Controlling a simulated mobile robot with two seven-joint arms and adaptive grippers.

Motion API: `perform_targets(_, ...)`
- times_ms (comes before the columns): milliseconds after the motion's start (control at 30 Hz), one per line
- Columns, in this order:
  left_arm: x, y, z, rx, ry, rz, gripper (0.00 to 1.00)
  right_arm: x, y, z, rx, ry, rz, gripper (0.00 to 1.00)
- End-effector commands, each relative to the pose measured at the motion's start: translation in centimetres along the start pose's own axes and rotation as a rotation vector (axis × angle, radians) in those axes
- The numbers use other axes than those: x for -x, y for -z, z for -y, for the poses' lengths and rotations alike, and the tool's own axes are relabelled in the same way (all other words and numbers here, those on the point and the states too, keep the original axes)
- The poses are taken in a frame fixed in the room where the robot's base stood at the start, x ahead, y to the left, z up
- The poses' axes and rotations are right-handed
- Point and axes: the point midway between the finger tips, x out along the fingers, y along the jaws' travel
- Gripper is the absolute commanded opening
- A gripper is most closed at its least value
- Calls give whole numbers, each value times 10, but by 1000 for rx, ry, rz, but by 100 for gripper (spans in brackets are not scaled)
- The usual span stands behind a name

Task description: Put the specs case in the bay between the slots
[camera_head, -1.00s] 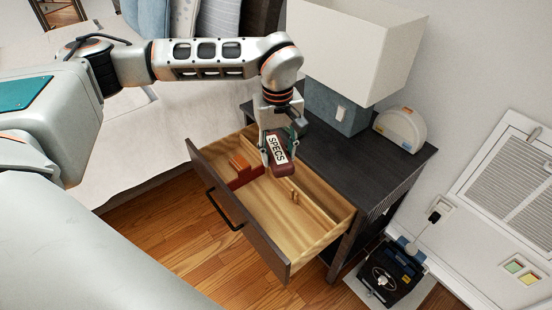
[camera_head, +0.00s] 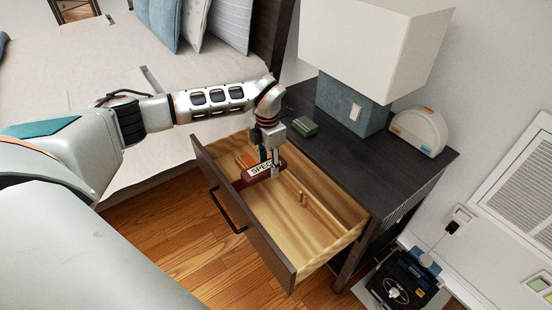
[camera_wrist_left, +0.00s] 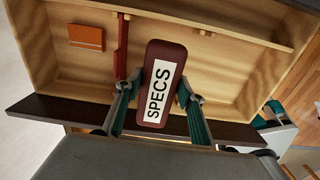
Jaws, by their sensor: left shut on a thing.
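The specs case (camera_head: 264,171) is dark red with a white SPECS label. My left gripper (camera_head: 269,161) is shut on it, over the left half of the open drawer (camera_head: 312,232). In the left wrist view the case (camera_wrist_left: 167,50) sits between the two fingers of the gripper (camera_wrist_left: 161,85). A thin dark red divider (camera_wrist_left: 122,48) stands in the drawer just left of the case there, with an orange block (camera_wrist_left: 86,37) beyond it. Whether the case touches the drawer floor or divider, I cannot tell.
A low wooden ridge with small posts (camera_head: 304,199) runs inside the drawer. The drawer's right part is bare. On the dark nightstand (camera_head: 352,160) stand a lamp (camera_head: 345,105), a small green box (camera_head: 305,126) and a white rounded device (camera_head: 419,130). The bed (camera_head: 60,75) is at left.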

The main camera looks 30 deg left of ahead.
Motion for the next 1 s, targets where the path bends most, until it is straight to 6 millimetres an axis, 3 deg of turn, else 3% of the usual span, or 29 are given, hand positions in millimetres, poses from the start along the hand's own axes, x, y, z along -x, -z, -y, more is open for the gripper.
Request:
perform_targets(567,1,-1,-2,26,-2,3,16,2,10,-3,-2,-4,-15,58)
perform_targets(1000,-31,0,-2,26,0,-2,16,-1,-8,2,-1,3,11,58)
